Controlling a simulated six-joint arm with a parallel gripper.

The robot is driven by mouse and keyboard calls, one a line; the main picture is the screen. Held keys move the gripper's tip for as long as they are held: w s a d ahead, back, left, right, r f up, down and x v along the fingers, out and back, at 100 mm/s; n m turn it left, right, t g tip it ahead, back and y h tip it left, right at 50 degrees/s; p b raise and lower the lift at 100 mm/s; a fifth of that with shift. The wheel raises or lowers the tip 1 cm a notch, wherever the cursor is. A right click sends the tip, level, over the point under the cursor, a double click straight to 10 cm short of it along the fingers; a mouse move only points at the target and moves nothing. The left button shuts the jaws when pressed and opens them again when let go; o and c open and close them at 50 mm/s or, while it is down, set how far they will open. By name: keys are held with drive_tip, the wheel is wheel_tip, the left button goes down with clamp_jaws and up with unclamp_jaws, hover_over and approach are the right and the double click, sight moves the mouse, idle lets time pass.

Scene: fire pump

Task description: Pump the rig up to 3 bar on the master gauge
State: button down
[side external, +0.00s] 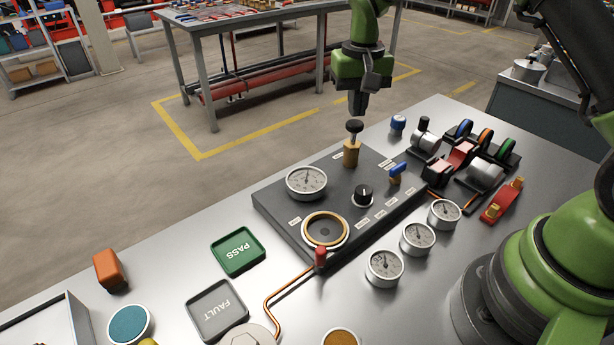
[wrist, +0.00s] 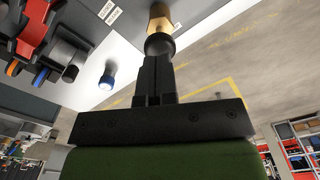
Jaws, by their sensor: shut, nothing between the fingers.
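The pump rig is a dark panel (side external: 278,207) on the steel bench. A large white-faced gauge (side external: 306,182) sits at its left; its reading is too small to tell. A brass pump with a black knob (side external: 354,127) stands at the panel's back edge, and the knob also shows in the wrist view (wrist: 159,45). My gripper (side external: 357,112) points down just above the knob, its fingers together with nothing held. In the wrist view the fingertips (wrist: 156,60) appear close to the knob; I cannot tell whether they touch it.
A black selector knob (side external: 363,194), a blue lever (side external: 398,170) and a red-capped fitting (side external: 320,257) are on the panel. Three small gauges (side external: 418,238) stand in front. Valves and fittings (side external: 470,150) crowd the right. Green PASS (side external: 238,250) and grey FAULT (side external: 217,309) trays lie left.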

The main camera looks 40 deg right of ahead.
sight(355, 122)
drive_tip(key=shift+f, duration=1.9)
drive_tip(key=shift+r, duration=1.85)
drive_tip(key=shift+f, duration=0.1)
drive_tip(key=shift+f, duration=1.75)
drive_tip(key=shift+r, duration=1.85)
